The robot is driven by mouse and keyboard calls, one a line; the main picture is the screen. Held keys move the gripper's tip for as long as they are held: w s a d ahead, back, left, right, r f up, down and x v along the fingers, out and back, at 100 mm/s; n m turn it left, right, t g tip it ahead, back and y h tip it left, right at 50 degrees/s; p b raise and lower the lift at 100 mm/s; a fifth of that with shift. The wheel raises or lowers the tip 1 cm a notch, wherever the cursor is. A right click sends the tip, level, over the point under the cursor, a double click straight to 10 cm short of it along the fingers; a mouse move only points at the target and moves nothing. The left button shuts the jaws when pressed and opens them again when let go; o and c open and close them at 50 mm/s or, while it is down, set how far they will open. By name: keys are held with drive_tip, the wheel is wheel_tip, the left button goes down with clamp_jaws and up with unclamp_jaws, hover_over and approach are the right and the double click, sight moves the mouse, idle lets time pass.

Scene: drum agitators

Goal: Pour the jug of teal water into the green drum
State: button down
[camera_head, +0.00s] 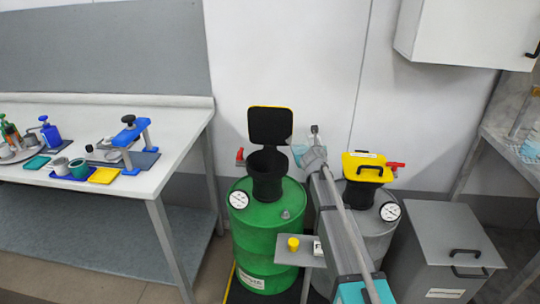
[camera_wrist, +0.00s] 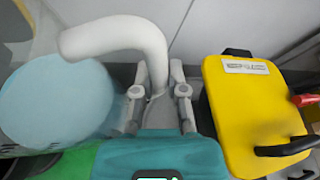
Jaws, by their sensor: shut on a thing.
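The green drum (camera_head: 265,225) stands in the middle of the head view. A black funnel (camera_head: 267,178) sits on its top with the black lid (camera_head: 270,125) open behind it. My gripper (camera_head: 312,155) is right of the funnel, above the drum's right side. In the wrist view, my gripper (camera_wrist: 159,92) is shut on the pale curved handle of the jug (camera_wrist: 120,38). Teal water (camera_wrist: 55,100) shows as a round area inside the jug at the left. In the head view the jug (camera_head: 299,153) is a small pale patch, mostly hidden by my arm.
A grey drum (camera_head: 372,220) with a shut yellow lid (camera_head: 366,163) stands right of the green drum. A small stand (camera_head: 285,255) with a yellow button is in front. A grey bin (camera_head: 445,250) is at the right. A cluttered white table (camera_head: 150,180) is at the left.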

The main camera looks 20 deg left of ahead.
sight(307, 135)
drive_tip(key=a+r, duration=0.1)
drive_tip(key=a+r+n+p, duration=0.1)
drive_tip(key=r, duration=0.1)
drive_tip(key=s+a+r+n+t+h+p, duration=0.1)
drive_tip(key=shift+r, duration=0.4)
drive_tip(key=shift+s+a+f+n+t+h+b, duration=0.1)
drive_tip(key=shift+a+f+n+t+h+b, duration=0.3)
drive_tip(key=shift+n+b, duration=0.55)
drive_tip(key=shift+a+n, duration=0.25)
drive_tip(key=shift+s+a+r+n+t+b, duration=0.2)
drive_tip(key=shift+r+n+t+b, duration=0.1)
drive_tip(key=shift+n+t, duration=0.1)
drive_tip(key=shift+s+a+r+n+t+h+p, duration=0.15)
drive_tip(key=shift+a+r+n+p, duration=0.1)
drive_tip(key=shift+r+n, duration=0.2)
drive_tip(key=shift+w+a+r+n+t+h+p, duration=0.15)
drive_tip(key=shift+a+r+n, duration=0.15)
drive_tip(key=shift+r, duration=0.2)
idle(1.6)
drive_tip(key=shift+s+a+n+t+b, duration=0.35)
drive_tip(key=shift+a+n+b, duration=0.2)
drive_tip(key=shift+n, duration=0.3)
idle(1.2)
drive_tip(key=shift+s+a+r+n+t+b, duration=0.15)
drive_tip(key=shift+a+n+b, duration=0.1)
drive_tip(key=shift+a, duration=0.2)
drive_tip(key=shift+s+a+f+n+t+b, duration=0.1)
drive_tip(key=shift+a+n, duration=0.15)
drive_tip(key=shift+a, duration=0.2)
